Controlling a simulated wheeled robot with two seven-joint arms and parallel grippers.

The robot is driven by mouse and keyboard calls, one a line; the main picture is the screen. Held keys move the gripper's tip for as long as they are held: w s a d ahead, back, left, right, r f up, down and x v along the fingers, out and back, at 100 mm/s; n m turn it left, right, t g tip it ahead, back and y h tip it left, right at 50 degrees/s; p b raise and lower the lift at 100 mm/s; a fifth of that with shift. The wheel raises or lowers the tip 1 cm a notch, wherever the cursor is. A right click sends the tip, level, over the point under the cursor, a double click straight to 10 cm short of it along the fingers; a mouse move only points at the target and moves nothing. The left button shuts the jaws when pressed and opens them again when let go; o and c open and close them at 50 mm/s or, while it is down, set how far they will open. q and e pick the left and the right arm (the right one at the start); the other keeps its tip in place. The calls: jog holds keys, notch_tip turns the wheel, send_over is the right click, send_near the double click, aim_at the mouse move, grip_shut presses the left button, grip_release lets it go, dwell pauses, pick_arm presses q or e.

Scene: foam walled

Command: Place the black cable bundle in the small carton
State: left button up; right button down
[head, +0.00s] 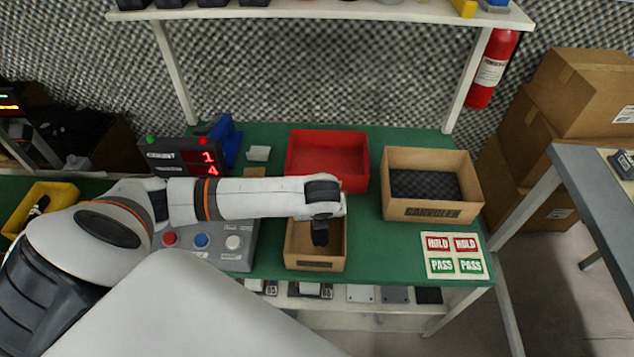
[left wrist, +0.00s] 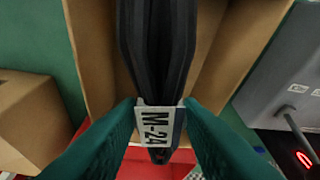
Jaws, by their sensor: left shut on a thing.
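The small carton (head: 314,264) is an open brown box at the front middle of the green table. In the left wrist view its wall (left wrist: 90,50) surrounds the background behind the bundle. In the head view the bundle (head: 320,234) hangs over or within the carton's opening, below my wrist. I cannot tell whether it touches the carton's floor. My left arm hides the carton's back part. My right gripper is not in view.
A red bin (head: 328,150) stands behind the small carton. A larger carton (head: 432,212) with dark lining is to the right. A button panel (head: 215,245) stands close on the left. A HOLD/PASS card (head: 454,256) lies at the right front. Green table shows between the cartons.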

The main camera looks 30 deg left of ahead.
aim_at(318, 236)
pick_arm(q)
jog(key=shift+w+a+m, duration=0.25)
jog(key=shift+m, duration=0.55)
jog(key=shift+h, duration=0.4)
notch_tip(318, 236, down, 10)
jog(key=shift+w+r+b, duration=0.1)
jog(key=shift+b, duration=0.4)
jog(key=shift+t, duration=0.3)
jog(key=o, duration=1.1)
jog(key=shift+c, duration=0.2)
jog(key=p+v, duration=0.1)
jog(key=v, duration=1.1)
jog(key=shift+d+p, duration=0.1)
jog(key=shift+p, duration=0.25)
